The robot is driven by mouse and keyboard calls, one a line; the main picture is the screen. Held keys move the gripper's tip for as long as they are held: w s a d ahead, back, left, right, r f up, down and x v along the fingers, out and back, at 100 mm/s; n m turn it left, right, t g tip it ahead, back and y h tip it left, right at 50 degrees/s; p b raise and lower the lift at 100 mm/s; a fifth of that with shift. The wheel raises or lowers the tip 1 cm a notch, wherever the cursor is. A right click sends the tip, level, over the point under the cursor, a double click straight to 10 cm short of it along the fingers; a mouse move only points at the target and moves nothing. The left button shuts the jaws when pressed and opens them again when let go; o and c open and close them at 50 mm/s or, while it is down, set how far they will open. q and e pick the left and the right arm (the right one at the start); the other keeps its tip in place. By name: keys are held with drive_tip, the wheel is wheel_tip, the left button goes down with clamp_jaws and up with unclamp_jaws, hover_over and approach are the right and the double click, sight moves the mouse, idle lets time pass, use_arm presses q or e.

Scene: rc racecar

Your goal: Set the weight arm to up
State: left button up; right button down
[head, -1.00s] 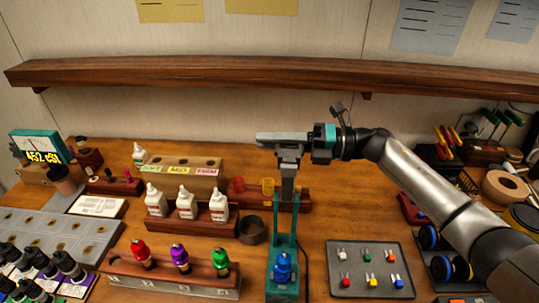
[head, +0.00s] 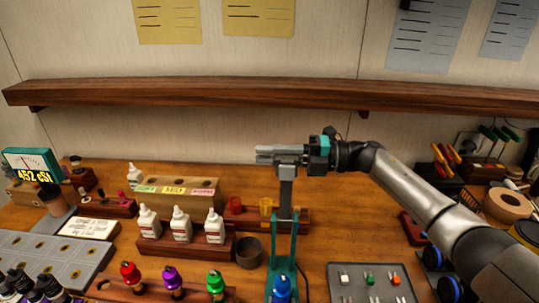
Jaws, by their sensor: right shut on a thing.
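A teal stand (head: 283,252) stands at the front middle of the bench, with a blue knob-like part (head: 282,288) low on its front. A grey upright bar, which looks like the weight arm (head: 286,194), rises from between the stand's two posts. It is close to vertical. My right gripper (head: 279,155) reaches in from the right and is shut on the top of this bar. Its fingers point left and cover the bar's upper end. My left gripper is not in view.
White bottles (head: 181,225) stand in a wooden rack left of the stand, beside a dark round cup (head: 249,252). A grey tray (head: 350,272) with small coloured parts lies to the right. A wooden shelf (head: 200,92) runs along the wall behind.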

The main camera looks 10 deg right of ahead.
drive_tip(key=shift+f, duration=0.15)
drive_tip(key=c, duration=0.9)
unclamp_jaws()
drive_tip(key=shift+d, duration=0.15)
drive_tip(key=b+v, duration=0.3)
drive_tip(key=v, duration=1.2)
